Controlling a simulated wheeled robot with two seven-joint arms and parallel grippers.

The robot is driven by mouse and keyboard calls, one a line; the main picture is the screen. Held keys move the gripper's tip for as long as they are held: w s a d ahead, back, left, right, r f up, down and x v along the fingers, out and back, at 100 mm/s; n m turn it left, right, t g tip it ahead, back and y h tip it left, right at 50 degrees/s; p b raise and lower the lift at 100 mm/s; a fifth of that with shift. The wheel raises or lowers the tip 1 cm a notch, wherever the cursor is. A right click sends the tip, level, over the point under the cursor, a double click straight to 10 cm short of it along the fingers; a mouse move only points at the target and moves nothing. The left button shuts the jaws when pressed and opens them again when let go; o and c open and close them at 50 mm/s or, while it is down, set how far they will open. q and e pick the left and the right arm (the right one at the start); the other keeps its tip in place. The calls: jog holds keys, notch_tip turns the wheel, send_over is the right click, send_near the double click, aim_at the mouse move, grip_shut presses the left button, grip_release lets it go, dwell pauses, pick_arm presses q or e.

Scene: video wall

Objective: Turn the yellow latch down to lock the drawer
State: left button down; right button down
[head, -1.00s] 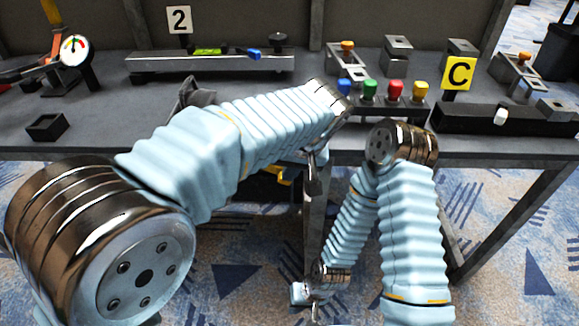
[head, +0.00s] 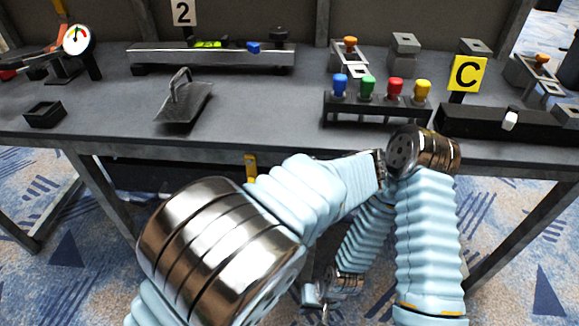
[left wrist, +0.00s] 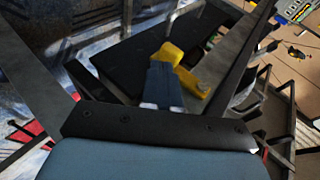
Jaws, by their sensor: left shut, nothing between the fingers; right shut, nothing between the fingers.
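The yellow latch (head: 251,167) shows below the table's front edge in the head view, partly hidden by my left arm. In the left wrist view the latch (left wrist: 194,83) is bent, with part of it behind the fingers. My left gripper (left wrist: 162,88) is shut and empty, its fingers overlapping the latch in that view; I cannot tell if they touch. In the head view that gripper is hidden. The dark drawer front (head: 190,174) is under the tabletop, also seen as a black panel (left wrist: 125,68). My right gripper (head: 323,310) is shut and empty, low beside the table, away from the latch.
Table legs stand beneath. The table's front middle is mostly clear.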

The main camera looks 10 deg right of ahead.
pick_arm(q)
jog(key=shift+r, duration=0.15)
pick_arm(e)
jog(key=shift+a+r, duration=0.1)
jog(key=shift+r, duration=0.05)
pick_arm(q)
jog(key=shift+r+p, duration=0.55)
jog(key=shift+r, duration=0.15)
pick_arm(e)
jog(key=shift+r, duration=0.45)
jog(key=shift+s+a, duration=0.1)
jog(key=shift+a, duration=0.05)
